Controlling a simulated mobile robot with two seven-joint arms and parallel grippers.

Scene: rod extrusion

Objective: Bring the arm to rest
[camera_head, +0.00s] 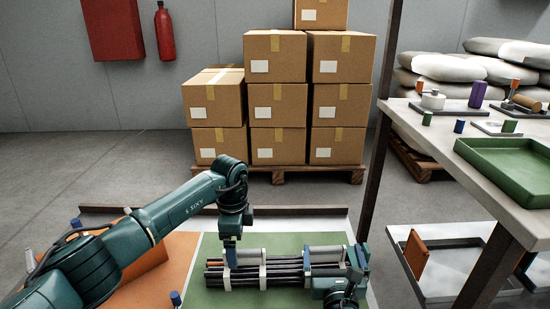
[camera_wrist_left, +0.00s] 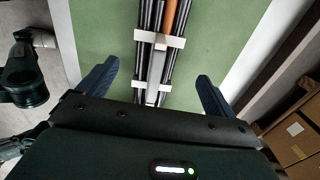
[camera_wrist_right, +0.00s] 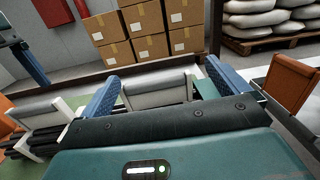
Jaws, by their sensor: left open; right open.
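My left gripper (camera_head: 231,257) points down at the left end of the bundle. In the left wrist view its fingers (camera_wrist_left: 157,80) are spread, with rods, one of them orange-brown (camera_wrist_left: 170,18), below the gap. My right gripper (camera_head: 352,265) is at the right end of the bundle.
A table (camera_head: 440,148) with a green tray (camera_head: 510,165) and small parts stands at the right; a lower shelf (camera_head: 450,270) holds an orange block (camera_head: 415,255). A dark post (camera_head: 378,150) rises beside the mat. Stacked cartons (camera_head: 277,100) stand on a pallet behind, beyond bare floor.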

